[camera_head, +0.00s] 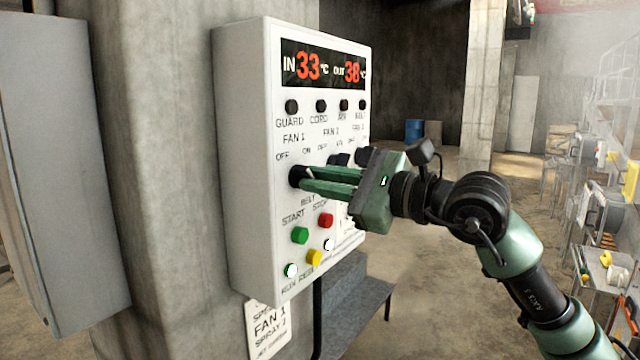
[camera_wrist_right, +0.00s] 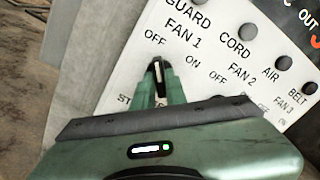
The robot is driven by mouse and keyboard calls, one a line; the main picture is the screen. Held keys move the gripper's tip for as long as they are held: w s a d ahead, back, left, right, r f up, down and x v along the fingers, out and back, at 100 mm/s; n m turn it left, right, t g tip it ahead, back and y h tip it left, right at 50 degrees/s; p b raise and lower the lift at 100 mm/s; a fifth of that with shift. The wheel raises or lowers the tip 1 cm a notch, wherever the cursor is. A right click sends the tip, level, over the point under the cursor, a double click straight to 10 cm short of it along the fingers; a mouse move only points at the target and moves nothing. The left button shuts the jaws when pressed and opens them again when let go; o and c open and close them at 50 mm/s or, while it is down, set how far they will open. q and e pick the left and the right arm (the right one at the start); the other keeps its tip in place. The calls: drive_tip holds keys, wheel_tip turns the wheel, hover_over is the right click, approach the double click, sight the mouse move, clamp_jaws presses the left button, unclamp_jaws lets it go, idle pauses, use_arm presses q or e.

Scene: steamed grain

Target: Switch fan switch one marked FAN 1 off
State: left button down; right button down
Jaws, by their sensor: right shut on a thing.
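The FAN 1 switch (camera_head: 297,176) is a black rotary knob with a pale pointer line, on the white control panel (camera_head: 246,150), below the labels OFF and ON. My right gripper (camera_head: 305,178) is at this knob, its green fingers shut on it. In the right wrist view the gripper (camera_wrist_right: 157,85) has its fingertips on either side of the FAN 1 knob (camera_wrist_right: 157,68), below the label FAN 1. The fingers hide part of the knob, so its exact setting is hard to tell. My left gripper is not in view.
Other fan knobs (camera_head: 339,159) sit just right of it, close to my gripper. Below are a green button (camera_head: 300,235), a red button (camera_head: 326,220) and a yellow one (camera_head: 314,257). A grey cabinet (camera_head: 60,170) stands at left, metal steps (camera_head: 350,300) below the panel.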

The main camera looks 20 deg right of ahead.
drive_tip(key=c, duration=1.4)
unclamp_jaws()
drive_tip(key=shift+c, duration=0.2)
drive_tip(key=shift+d, duration=0.1)
drive_tip(key=b+v, duration=0.3)
drive_tip(key=v, duration=0.4)
drive_tip(key=shift+s+d+b, duration=0.15)
drive_tip(key=shift+s+b, duration=0.2)
drive_tip(key=shift+b, duration=0.05)
